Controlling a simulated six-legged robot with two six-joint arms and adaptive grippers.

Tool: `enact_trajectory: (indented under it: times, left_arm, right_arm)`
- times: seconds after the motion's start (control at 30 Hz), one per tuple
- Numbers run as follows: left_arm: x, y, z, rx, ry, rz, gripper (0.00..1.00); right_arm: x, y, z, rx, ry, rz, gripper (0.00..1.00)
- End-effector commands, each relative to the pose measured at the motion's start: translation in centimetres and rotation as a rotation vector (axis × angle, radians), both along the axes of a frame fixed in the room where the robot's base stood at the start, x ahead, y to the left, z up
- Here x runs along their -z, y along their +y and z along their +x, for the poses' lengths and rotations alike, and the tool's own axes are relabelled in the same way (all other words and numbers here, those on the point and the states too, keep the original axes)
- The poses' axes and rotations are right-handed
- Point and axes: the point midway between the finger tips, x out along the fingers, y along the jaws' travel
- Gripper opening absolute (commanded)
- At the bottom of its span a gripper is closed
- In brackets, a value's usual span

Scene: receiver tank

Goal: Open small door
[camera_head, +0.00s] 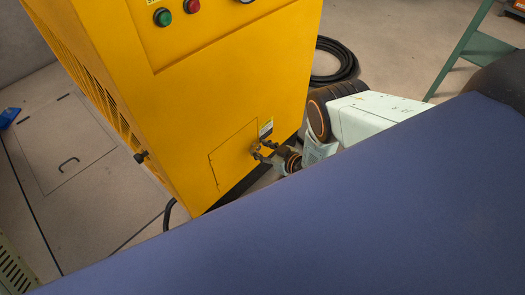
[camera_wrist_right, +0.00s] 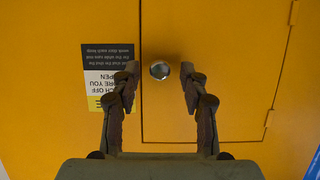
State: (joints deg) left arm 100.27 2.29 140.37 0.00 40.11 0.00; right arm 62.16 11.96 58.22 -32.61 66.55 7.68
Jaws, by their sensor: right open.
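The small door (camera_head: 232,157) is a yellow panel low on the front of the yellow cabinet, and its outline looks closed and flush. It fills much of the right wrist view (camera_wrist_right: 225,85), with a small round metallic knob (camera_wrist_right: 159,70) near its left edge and hinges on its right edge. My right gripper (camera_head: 260,151) is at the knob side of the door. In the wrist view its fingers (camera_wrist_right: 160,75) are open, one on each side of the knob, with gaps visible. I cannot tell how far the tips are from the door. My left gripper is not in view.
A warning label (camera_wrist_right: 97,80) is left of the door. The yellow cabinet (camera_head: 200,80) carries green and red buttons above. A black hose (camera_head: 335,62) lies coiled behind it. A green stand (camera_head: 468,48) is at upper right. A floor hatch (camera_head: 65,145) is at left.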

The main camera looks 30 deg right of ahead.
Motion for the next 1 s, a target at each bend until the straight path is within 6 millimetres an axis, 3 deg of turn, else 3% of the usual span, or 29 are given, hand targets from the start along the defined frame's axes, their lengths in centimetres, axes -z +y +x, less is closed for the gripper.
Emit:
enact_trajectory:
  times: [0.23,0.73,1.0]
  left_arm:
    - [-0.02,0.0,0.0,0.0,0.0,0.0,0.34]
    - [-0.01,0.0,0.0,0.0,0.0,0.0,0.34]
    - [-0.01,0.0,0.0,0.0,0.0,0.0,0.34]
  right_arm:
    - [-0.05,0.02,0.08,0.0,0.0,0.0,0.44]
    - [-0.03,0.0,0.05,0.001,0.0,0.0,0.02]
    - [-0.03,-0.01,0.04,0.001,0.0,0.0,0.0]
